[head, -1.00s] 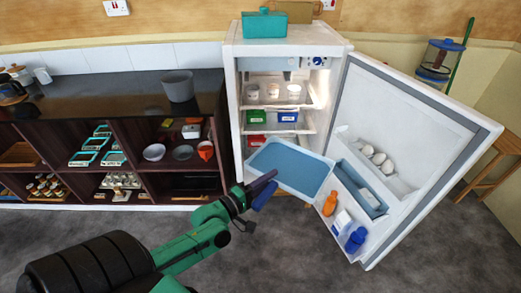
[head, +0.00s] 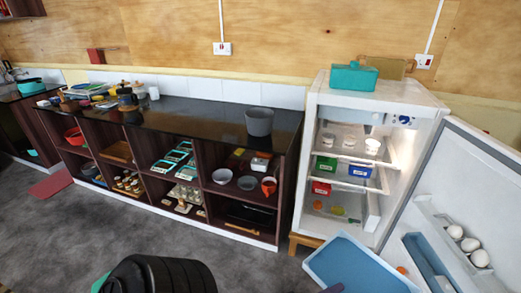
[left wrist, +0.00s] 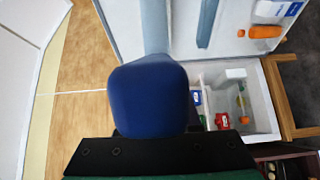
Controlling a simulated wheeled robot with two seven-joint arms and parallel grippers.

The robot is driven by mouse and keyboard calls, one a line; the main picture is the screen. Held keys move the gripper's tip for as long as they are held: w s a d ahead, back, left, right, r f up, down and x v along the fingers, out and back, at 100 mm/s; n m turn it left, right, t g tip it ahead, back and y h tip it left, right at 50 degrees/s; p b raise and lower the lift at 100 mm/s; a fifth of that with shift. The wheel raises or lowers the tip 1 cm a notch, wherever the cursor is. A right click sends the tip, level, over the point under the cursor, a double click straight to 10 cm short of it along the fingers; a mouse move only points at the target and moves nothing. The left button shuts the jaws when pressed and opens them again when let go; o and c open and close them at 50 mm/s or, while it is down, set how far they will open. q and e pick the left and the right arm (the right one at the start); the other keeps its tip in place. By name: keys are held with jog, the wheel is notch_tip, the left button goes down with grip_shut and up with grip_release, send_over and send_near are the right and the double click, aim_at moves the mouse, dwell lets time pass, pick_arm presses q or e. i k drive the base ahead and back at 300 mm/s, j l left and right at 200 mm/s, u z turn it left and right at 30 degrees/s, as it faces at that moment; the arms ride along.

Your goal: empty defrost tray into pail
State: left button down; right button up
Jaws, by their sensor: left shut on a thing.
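The defrost tray (head: 355,270), shallow and blue with a pale rim, is held out in front of the fridge at the bottom of the head view, its near part cut off. My left gripper is shut on its near edge; only a dark tip shows there. In the left wrist view my left gripper (left wrist: 150,95) shows as a rounded blue finger, with a blue-grey strip behind it that may be the tray. A grey pail (head: 259,121) stands upright on the dark counter, left of the fridge. My right gripper is out of view.
The fridge (head: 322,105) stands open, with cups and coloured boxes on its shelves. Its door (head: 462,190) swings out at right, holding eggs and bottles. The dark counter (head: 200,108) is clear around the pail. Open shelves below hold bowls and trays.

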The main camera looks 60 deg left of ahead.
aim_at(259, 120)
jog(key=i+j+u, duration=0.2)
jog(key=j, duration=0.2)
jog(key=i+j+u, duration=0.15)
jog(key=j, duration=0.3)
jog(key=i+j+u, duration=0.2)
jog(key=j, duration=0.15)
jog(key=i+j+u, duration=0.2)
jog(key=j, duration=0.2)
jog(key=k, duration=0.05)
